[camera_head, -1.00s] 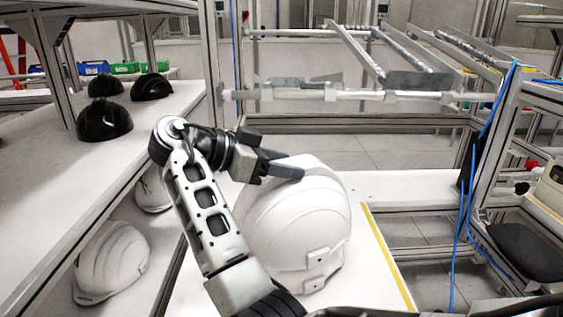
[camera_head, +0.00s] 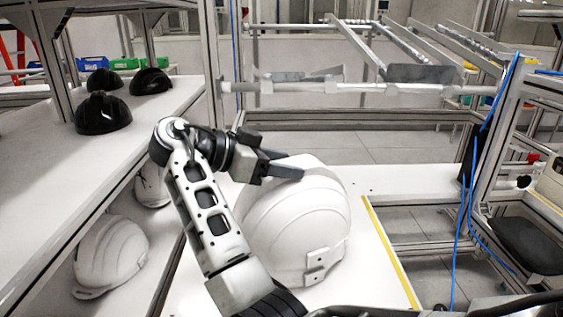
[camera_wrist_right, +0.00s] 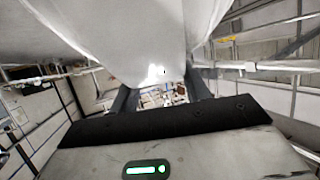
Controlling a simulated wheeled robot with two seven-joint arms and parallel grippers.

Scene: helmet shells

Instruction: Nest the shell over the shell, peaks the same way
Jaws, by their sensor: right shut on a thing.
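A large white helmet shell (camera_head: 296,228) is at the middle of the head view, over the white table. A small bracket with slots shows low on its near side. My right gripper (camera_head: 285,170) is shut on this shell at its upper left edge. In the right wrist view the white shell (camera_wrist_right: 150,40) fills the upper middle, between the two dark fingers (camera_wrist_right: 162,95). Whether the shell touches the table, or has another shell beneath it, I cannot tell. Another white shell (camera_head: 110,255) sits on the lower shelf at left. My left gripper is not in view.
Several black shells (camera_head: 103,112) sit on the upper white shelf (camera_head: 50,180) at left. A part-hidden white shell (camera_head: 151,186) is on the lower shelf. The table (camera_head: 375,275) has a yellow edge strip at right. A metal frame with blue cables (camera_head: 462,220) stands at right.

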